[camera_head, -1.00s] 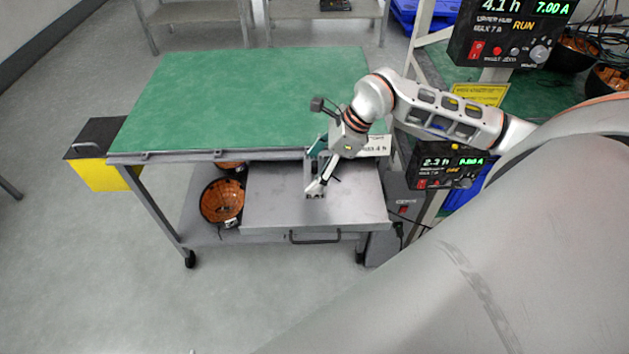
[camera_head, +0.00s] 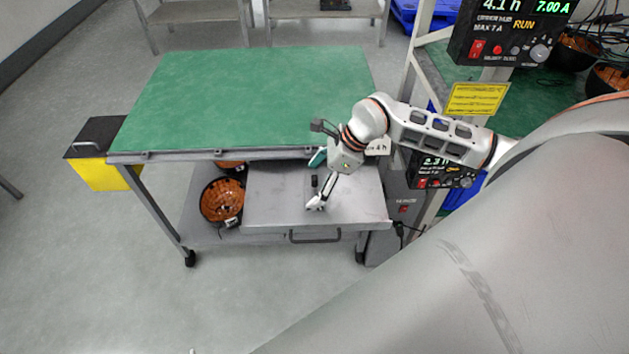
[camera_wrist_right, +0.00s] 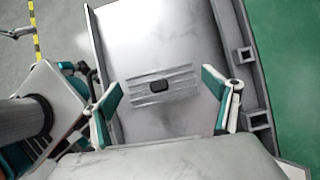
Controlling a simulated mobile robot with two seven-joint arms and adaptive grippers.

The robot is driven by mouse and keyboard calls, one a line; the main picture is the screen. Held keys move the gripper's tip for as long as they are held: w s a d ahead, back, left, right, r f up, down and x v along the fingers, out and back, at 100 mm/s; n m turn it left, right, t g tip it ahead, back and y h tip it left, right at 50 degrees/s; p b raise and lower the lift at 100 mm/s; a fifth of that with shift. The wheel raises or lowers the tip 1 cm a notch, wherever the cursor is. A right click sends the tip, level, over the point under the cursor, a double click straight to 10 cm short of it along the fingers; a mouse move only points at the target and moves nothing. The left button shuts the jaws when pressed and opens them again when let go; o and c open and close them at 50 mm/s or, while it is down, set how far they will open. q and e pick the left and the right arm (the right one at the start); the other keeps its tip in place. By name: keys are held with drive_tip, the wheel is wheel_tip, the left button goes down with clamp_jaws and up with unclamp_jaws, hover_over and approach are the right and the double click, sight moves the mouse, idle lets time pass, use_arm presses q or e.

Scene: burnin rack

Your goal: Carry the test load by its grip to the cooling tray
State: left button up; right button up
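The grey metal tray (camera_head: 270,200), apparently the cooling tray, sits under the front edge of the green-topped table, with a handle on its front. On it lies a small ridged grey plate with a black grip (camera_head: 314,181), apparently the test load. In the right wrist view the ridged plate (camera_wrist_right: 182,82) lies flat on the tray (camera_wrist_right: 115,35), its black grip (camera_wrist_right: 159,86) at its middle. My right gripper (camera_head: 320,181) is over the tray. Its teal fingers stand wide apart in the wrist view (camera_wrist_right: 163,92), with nothing between them touching the grip.
The green tabletop (camera_head: 250,100) is bare. A black bowl with orange inside (camera_head: 222,201) stands on the lower shelf, left of the tray. A yellow box (camera_head: 97,172) is at the table's left. The rack with lit display units (camera_head: 440,170) stands at the right.

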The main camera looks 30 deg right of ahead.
drive_tip(key=shift+r, duration=0.1)
drive_tip(key=shift+r, duration=0.15)
drive_tip(key=v, duration=1.2)
drive_tip(key=shift+b, duration=0.4)
drive_tip(key=shift+a, duration=0.1)
